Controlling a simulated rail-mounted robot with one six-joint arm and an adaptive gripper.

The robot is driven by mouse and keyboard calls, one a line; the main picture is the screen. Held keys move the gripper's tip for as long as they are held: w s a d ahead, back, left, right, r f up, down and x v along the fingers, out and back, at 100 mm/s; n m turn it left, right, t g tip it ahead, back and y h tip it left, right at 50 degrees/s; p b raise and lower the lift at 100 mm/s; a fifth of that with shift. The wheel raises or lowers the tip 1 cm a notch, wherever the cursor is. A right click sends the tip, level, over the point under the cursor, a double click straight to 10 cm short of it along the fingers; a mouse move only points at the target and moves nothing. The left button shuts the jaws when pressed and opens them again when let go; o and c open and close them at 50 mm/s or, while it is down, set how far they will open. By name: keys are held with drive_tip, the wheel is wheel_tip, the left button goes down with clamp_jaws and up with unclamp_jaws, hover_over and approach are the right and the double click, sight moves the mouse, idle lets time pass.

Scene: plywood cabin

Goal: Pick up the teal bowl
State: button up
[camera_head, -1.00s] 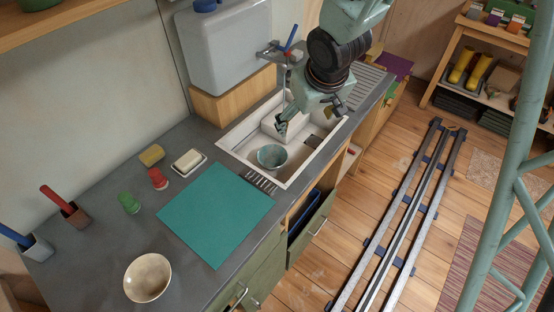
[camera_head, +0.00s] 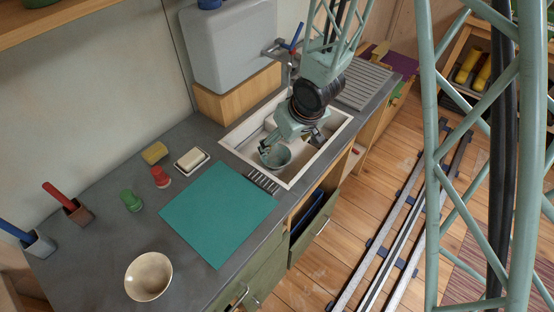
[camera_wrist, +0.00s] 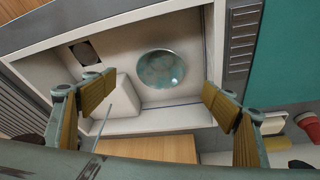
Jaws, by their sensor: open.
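The teal bowl (camera_head: 276,158) stands in the white sink (camera_head: 237,148), towards its near left end in the head view. In the wrist view the bowl (camera_wrist: 160,68) shows from above, round and upright, with a mottled inside. My gripper (camera_head: 293,143) is above the sink and hides part of the bowl in the head view. In the wrist view my gripper (camera_wrist: 160,98) has its padded fingers wide apart. Nothing is between them, and the bowl lies beyond the fingertips, towards the top of the picture.
A white block (camera_wrist: 118,98) is beside the bowl in the sink. A tap (camera_head: 284,50) rises behind the sink. A teal mat (camera_head: 218,212), a soap dish (camera_head: 191,161), a red pot (camera_head: 160,177), a green pot (camera_head: 131,202) and a cream bowl (camera_head: 149,276) sit on the counter.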

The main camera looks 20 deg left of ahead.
drive_tip(key=shift+f, duration=0.1)
drive_tip(key=b, duration=0.3)
approach(273, 159)
drive_tip(key=shift+s+d, duration=0.3)
drive_tip(key=shift+d, duration=0.25)
drive_tip(key=shift+w+a+f, duration=0.25)
drive_tip(key=shift+f, duration=0.05)
drive_tip(key=shift+a+b+x, duration=0.1)
drive_tip(key=shift+b+x, duration=0.4)
drive_tip(key=shift+x, duration=0.8)
drive_tip(key=shift+a+b+x, duration=0.15)
drive_tip(key=shift+b+x, duration=0.35)
drive_tip(key=shift+x, duration=0.8)
drive_tip(key=shift+w+r, duration=0.1)
drive_tip(key=shift+r, duration=0.05)
drive_tip(key=c, duration=1.1)
drive_tip(key=shift+r, duration=0.1)
drive_tip(key=shift+r+p, duration=2.75)
drive_tip(key=shift+r, duration=2.15)
